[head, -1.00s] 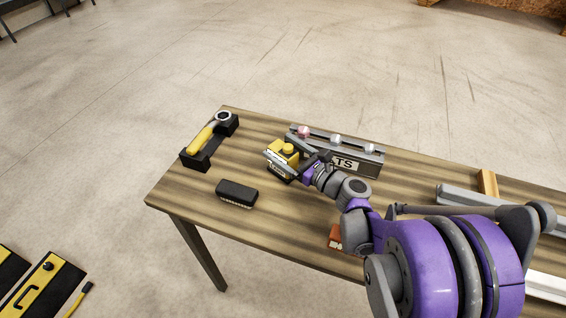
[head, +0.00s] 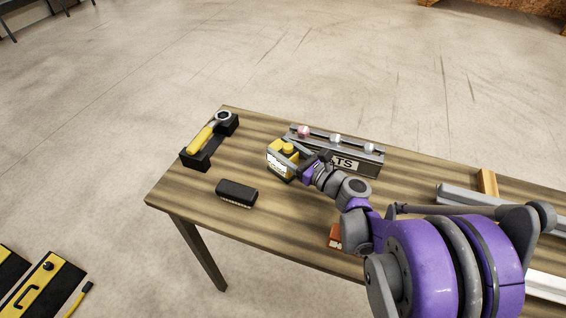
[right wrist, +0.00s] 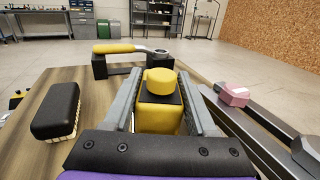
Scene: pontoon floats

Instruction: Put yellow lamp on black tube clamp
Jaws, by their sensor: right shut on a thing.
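My right gripper (head: 298,162) is shut on a yellow block (head: 286,148) with a black top, a round yellow knob and a pale label. In the right wrist view the block (right wrist: 160,117) sits upright between the two grey fingers (right wrist: 160,100). I cannot tell for sure whether this block is the lamp. A yellow-handled tool with a grey ring head (head: 201,139) lies across a black cradle (head: 200,162) with raised ends, at the table's left end. The cradle looks most like the black tube clamp. My left gripper is out of view.
A black brush (head: 237,191) lies on the table (head: 180,190) in front of the cradle. A grey rack (head: 368,166) with small round pieces stands behind my right gripper. An orange block (head: 335,236) is partly hidden by my arm. Bare table lies between cradle and block.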

